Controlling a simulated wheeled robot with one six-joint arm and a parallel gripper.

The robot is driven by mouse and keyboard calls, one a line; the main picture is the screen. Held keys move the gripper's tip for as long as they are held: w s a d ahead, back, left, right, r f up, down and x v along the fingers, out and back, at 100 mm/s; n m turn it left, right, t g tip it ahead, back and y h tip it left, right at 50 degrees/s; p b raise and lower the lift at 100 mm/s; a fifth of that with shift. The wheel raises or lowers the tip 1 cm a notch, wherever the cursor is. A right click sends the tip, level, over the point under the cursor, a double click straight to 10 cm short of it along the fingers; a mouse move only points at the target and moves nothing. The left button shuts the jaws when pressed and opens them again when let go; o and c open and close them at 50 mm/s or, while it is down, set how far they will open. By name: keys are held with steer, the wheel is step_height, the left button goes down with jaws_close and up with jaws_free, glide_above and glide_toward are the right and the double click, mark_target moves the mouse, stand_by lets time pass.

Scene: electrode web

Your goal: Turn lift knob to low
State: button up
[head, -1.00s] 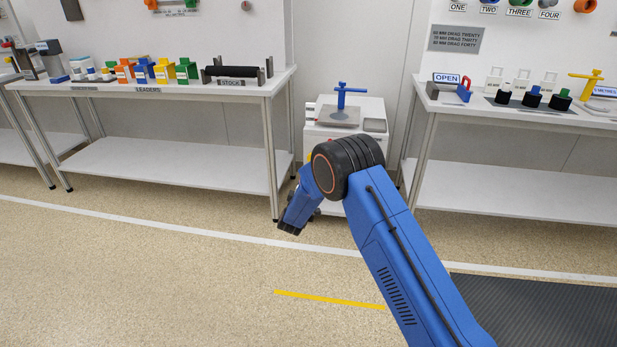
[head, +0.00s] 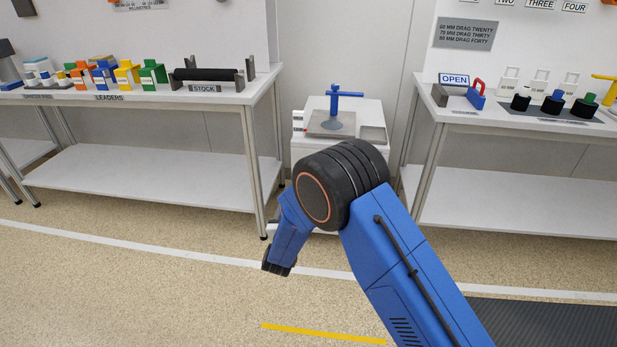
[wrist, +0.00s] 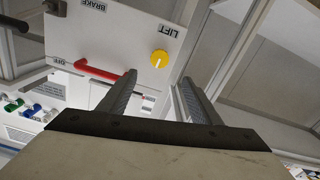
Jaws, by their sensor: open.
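The lift knob (wrist: 159,59) is a round yellow dial with a small pale mark, beside the "LIFT" label (wrist: 171,31) on a white panel in the wrist view. The label reads upside down there, and I cannot read any low mark. My gripper (wrist: 159,78) is open and empty, its two dark fingers pointing towards the panel and apart from the knob. In the head view my gripper (head: 278,268) hangs low, in front of and left of the white cabinet (head: 372,112). The knob does not show in the head view; my arm covers much of the cabinet.
A blue T-handle (head: 336,95) stands on the cabinet top. White benches stand left (head: 150,97) and right (head: 520,118). Floor before the cabinet is clear.

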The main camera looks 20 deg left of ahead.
steer(key=x, duration=1.6)
steer(key=shift+w, duration=0.35)
steer(key=c, duration=1)
steer(key=shift+c, duration=0.2)
